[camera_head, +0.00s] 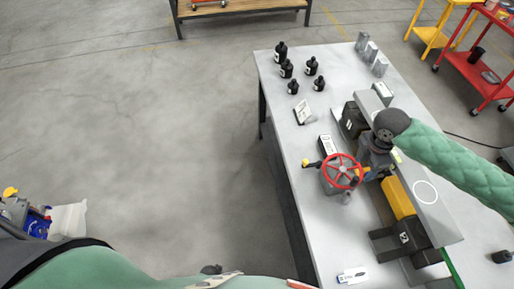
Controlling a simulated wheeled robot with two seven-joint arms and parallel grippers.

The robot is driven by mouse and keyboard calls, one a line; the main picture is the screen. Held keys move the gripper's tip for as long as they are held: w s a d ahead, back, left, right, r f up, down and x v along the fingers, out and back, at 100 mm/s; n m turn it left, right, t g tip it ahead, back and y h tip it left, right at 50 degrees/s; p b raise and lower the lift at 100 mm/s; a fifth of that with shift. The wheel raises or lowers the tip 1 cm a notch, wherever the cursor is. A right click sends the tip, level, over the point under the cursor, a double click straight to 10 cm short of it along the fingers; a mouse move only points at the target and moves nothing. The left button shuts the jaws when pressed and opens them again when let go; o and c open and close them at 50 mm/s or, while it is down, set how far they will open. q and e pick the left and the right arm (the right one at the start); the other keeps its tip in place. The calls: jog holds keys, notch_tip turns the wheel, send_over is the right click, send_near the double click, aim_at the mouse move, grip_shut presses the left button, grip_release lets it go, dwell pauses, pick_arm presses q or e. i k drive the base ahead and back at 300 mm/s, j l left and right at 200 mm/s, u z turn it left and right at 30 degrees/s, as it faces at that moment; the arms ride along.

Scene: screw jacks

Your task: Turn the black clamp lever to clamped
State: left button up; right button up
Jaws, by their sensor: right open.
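A screw jack with a red handwheel (342,158) stands on the light grey workbench (300,190). A short arm with a yellow knob (307,163) sticks out at the wheel's left. I cannot pick out the black clamp lever for sure; it is too small or hidden among the dark parts around the wheel. My right gripper (367,173) comes in from the right and is open, just at the right side of the red wheel. I cannot tell whether its fingers touch anything. My left gripper is not in view.
Several black bottles (286,69) and grey blocks (370,52) stand at the bench's far end. A long grey beam and a yellow block (397,198) lie right of the wheel. A red cart (478,72) stands at the far right.

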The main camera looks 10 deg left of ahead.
aim_at(318, 165)
jog(key=k+j, duration=0.1)
jog(key=j, duration=0.3)
jog(key=k+j, duration=0.1)
jog(key=j, duration=0.3)
jog(key=k+j, duration=0.1)
jog(key=j, duration=0.3)
